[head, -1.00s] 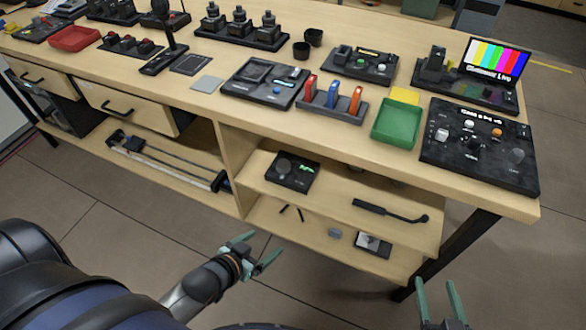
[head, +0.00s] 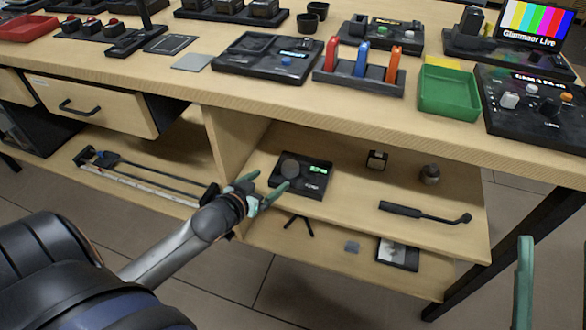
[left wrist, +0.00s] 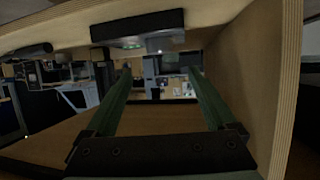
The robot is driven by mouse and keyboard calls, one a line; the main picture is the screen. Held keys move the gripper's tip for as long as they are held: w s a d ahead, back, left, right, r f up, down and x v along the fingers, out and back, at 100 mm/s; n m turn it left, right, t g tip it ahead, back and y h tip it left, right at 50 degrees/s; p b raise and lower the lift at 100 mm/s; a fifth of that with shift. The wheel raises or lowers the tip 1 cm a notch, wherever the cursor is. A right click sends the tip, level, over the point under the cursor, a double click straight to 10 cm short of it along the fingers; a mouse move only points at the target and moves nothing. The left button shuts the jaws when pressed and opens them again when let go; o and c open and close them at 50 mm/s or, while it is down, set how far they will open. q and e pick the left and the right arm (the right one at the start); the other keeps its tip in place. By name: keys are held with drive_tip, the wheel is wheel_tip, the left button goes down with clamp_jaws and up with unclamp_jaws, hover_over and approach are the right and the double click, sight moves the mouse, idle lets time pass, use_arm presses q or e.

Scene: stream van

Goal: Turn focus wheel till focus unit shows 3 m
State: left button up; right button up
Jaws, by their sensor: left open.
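The focus unit (head: 303,178) is a black box on the upper shelf under the bench. It has a round grey focus wheel (head: 290,168) and a small lit green display (head: 319,169), whose reading is too small to make out. My left gripper (head: 264,191) is open and empty at the shelf's front, just left of and in front of the unit, apart from the wheel. In the left wrist view the unit (left wrist: 137,27) appears upside down at the top, beyond the spread fingers. One finger of my right gripper (head: 524,282) shows at lower right; its other finger is not visible.
An upright wooden divider (head: 226,150) stands left of the unit. A black rod-like tool (head: 424,213), a small black box (head: 377,160) and a grey round item (head: 430,174) lie right of it. The benchtop (head: 290,115) overhangs the shelf.

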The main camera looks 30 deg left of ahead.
sight(289, 166)
use_arm(q)
drive_tip(key=b+x, duration=0.1)
drive_tip(key=x, duration=0.2)
drive_tip(key=shift+w+f, duration=0.15)
drive_tip(key=shift+f, duration=0.05)
drive_tip(key=b+x, duration=0.3)
drive_tip(key=x, duration=0.5)
drive_tip(key=shift+w+f+b, duration=0.1)
drive_tip(key=shift+w+b, duration=0.3)
use_arm(e)
drive_tip(key=s+n+y, duration=0.1)
drive_tip(key=y, duration=0.1)
drive_tip(key=s+n+y, duration=0.1)
drive_tip(key=s, duration=0.1)
drive_tip(key=shift+s+a+y, duration=0.1)
drive_tip(key=shift+a+y, duration=0.25)
drive_tip(key=shift+y, duration=0.05)
use_arm(q)
drive_tip(key=c, duration=1.4)
drive_tip(key=shift+o, duration=0.2)
drive_tip(key=shift+h+p, duration=0.3)
drive_tip(key=shift+p, duration=0.3)
drive_tip(key=shift+m+p, duration=0.3)
drive_tip(key=shift+m, duration=0.1)
drive_tip(key=shift+h, duration=0.3)
use_arm(e)
drive_tip(key=shift+r+n, duration=0.5)
drive_tip(key=shift+r, duration=0.45)
